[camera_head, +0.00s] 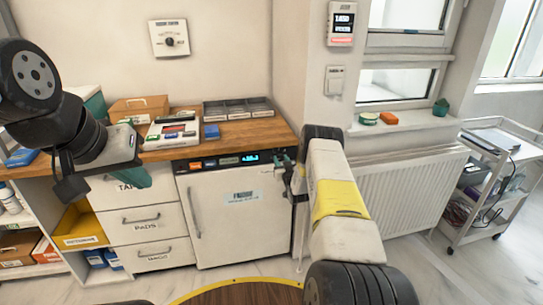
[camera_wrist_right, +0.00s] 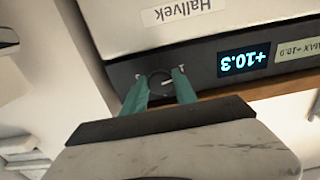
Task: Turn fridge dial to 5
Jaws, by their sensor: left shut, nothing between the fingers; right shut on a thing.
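The white fridge (camera_head: 225,225) stands under the wooden counter, with a dark control strip (camera_head: 215,163) along its top. A small round dark dial (camera_wrist_right: 158,88) sits on that strip, seen upside down in the right wrist view. My right gripper (camera_head: 283,161) is at the strip's right end, its green fingers (camera_wrist_right: 160,82) shut on the dial from both sides. A short light mark shows on the dial; its numbers are too small to read. The lit display (camera_wrist_right: 244,60) reads +10.3. My left gripper (camera_head: 138,178) is shut and empty in front of the drawers.
A wooden counter (camera_head: 245,136) above the fridge carries a tray, boxes and a divided organizer (camera_head: 238,110). White drawers (camera_head: 150,220) stand left of the fridge. A radiator (camera_head: 400,195) and wheeled cart (camera_head: 490,190) are at right. A round wooden surface (camera_head: 240,294) lies at the bottom.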

